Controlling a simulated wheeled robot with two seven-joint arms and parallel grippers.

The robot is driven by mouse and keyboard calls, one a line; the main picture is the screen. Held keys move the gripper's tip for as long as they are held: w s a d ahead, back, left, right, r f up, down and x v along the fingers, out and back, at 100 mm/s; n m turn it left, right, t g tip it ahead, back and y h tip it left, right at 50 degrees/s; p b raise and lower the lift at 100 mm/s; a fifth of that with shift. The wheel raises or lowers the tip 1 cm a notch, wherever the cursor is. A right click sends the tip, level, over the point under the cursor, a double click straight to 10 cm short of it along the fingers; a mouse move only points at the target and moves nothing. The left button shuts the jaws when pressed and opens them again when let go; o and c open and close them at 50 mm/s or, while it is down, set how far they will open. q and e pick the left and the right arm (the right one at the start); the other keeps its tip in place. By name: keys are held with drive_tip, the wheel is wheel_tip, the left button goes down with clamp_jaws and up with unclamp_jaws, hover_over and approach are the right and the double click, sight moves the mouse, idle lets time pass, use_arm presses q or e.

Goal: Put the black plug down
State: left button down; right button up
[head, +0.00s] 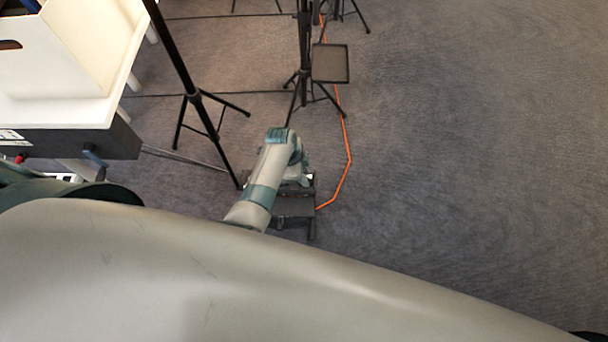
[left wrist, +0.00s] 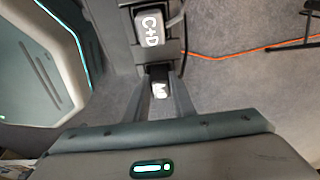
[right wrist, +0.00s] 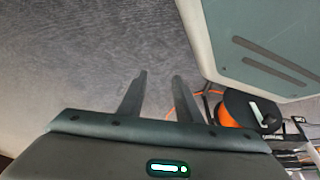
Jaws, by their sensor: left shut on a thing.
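In the left wrist view my left gripper (left wrist: 160,85) is shut on the black plug (left wrist: 158,71), which has a white label between the fingers. Just beyond it is a grey block marked C+D (left wrist: 150,28), set on a dark fixture (left wrist: 118,30). I cannot tell whether the held plug touches that fixture. In the head view my left gripper (head: 297,183) points down over a dark low platform (head: 295,207); the plug is hidden there. My right gripper (right wrist: 160,95) is open and empty in the right wrist view, over bare carpet.
An orange cable (head: 348,165) runs over the carpet from the platform. Black tripod stands (head: 193,95) and a small dark tray (head: 330,63) are beyond. A white table with a bin (head: 65,110) is at upper left. An orange and black reel (right wrist: 240,110) is near my right gripper. Carpet at right is clear.

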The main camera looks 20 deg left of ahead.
drive_tip(key=shift+s+d, duration=0.1)
use_arm(q)
drive_tip(key=shift+f, duration=0.2)
drive_tip(key=c, duration=1.5)
unclamp_jaws()
use_arm(e)
drive_tip(key=shift+s+d+f, duration=0.1)
drive_tip(key=shift+d, duration=0.65)
use_arm(q)
drive_tip(key=shift+r, duration=0.1)
use_arm(e)
drive_tip(key=shift+a, duration=0.1)
use_arm(q)
drive_tip(key=shift+a+r, duration=0.1)
drive_tip(key=shift+r, duration=0.25)
drive_tip(key=shift+p+v, duration=1.05)
drive_tip(key=shift+v, duration=4.75)
use_arm(e)
drive_tip(key=shift+w+a+r+t+y, duration=0.1)
drive_tip(key=shift+w+a+r+t, duration=0.2)
drive_tip(key=shift+a, duration=0.15)
drive_tip(key=shift+w+a+r+t+y, duration=0.1)
drive_tip(key=shift+w+a+r+t, duration=0.05)
drive_tip(key=shift+w+a, duration=0.3)
drive_tip(key=shift+w+a+r+t+y, duration=0.1)
drive_tip(key=shift+w+a+r+t, duration=0.15)
drive_tip(key=shift+a, duration=0.25)
